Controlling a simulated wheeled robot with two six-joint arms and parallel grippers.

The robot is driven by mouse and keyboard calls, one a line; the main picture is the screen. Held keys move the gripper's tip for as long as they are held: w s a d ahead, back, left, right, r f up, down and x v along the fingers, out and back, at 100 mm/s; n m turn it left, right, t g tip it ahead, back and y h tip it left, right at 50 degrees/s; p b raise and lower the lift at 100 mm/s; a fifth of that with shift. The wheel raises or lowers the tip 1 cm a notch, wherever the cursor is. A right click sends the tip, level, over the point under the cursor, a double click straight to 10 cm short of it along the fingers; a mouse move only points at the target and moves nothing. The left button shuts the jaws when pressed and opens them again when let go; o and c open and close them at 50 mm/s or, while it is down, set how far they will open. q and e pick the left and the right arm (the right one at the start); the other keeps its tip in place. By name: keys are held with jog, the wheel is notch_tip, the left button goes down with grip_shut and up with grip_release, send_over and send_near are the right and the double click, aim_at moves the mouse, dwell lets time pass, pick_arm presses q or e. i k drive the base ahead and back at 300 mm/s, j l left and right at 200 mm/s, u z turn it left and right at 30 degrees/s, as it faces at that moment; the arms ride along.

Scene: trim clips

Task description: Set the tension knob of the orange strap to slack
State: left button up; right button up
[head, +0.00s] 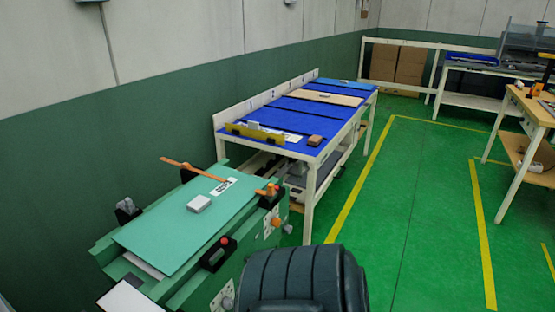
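An orange strap (192,169) runs slantwise across the far end of a green bench-like fixture (185,225). A short orange piece (268,190) sits at the fixture's far right edge, beside dark parts. An orange knob-like part (276,222) shows on a pale panel on the fixture's right side. I cannot tell which of these is the strap's tension knob, and its setting is too small to read. Neither of my grippers is in view.
A small white block (199,203) and a printed label (222,186) lie on the fixture's top. A red-topped part (224,242) is on its right edge. A blue-topped table (300,115) stands behind. A dark ribbed rounded object (305,280) fills the bottom middle. Green floor (420,200) is clear at right.

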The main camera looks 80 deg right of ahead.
aim_at(276, 222)
jog(key=z, duration=2.3)
